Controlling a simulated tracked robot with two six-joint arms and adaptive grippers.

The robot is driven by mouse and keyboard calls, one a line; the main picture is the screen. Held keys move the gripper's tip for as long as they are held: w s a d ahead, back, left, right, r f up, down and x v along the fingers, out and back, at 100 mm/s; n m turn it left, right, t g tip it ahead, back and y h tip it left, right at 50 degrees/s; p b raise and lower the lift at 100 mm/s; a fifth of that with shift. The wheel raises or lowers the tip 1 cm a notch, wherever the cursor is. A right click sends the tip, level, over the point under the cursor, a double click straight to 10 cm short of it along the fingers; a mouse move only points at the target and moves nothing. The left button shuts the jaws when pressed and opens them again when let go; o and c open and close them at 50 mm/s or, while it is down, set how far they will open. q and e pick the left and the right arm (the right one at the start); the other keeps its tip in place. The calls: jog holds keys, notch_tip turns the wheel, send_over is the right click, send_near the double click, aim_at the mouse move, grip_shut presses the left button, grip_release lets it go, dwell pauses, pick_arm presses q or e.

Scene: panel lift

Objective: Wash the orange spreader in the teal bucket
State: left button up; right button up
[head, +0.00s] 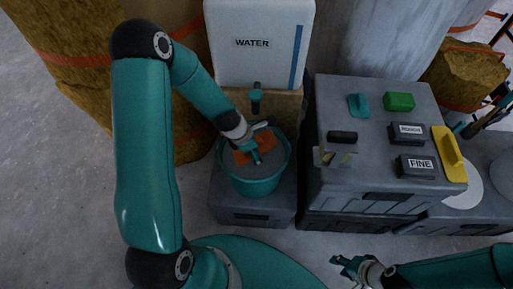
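The teal bucket (256,187) stands on a dark grey box below the water container, with grey liquid inside. The orange spreader (266,139) is within the bucket's rim, at the liquid, partly hidden by my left gripper. My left gripper (256,148) reaches down into the bucket and overlaps the spreader; its fingers are too small and covered to show whether they grip it. My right gripper (340,265) is empty, with its fingers apart, low in the picture in front of the grey case and away from the bucket.
The white WATER container (260,50) with its tap (256,96) stands right behind the bucket. On the grey case (330,95) to the right lie a green block (399,101), a teal tool (359,106), dark blocks (415,166) and a yellow float (450,155). Floor is clear at left.

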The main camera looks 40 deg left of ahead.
aim_at(259, 138)
pick_arm(q)
jog(key=shift+r+p, duration=4.3)
jog(key=shift+r, duration=0.15)
jog(key=shift+f, duration=0.1)
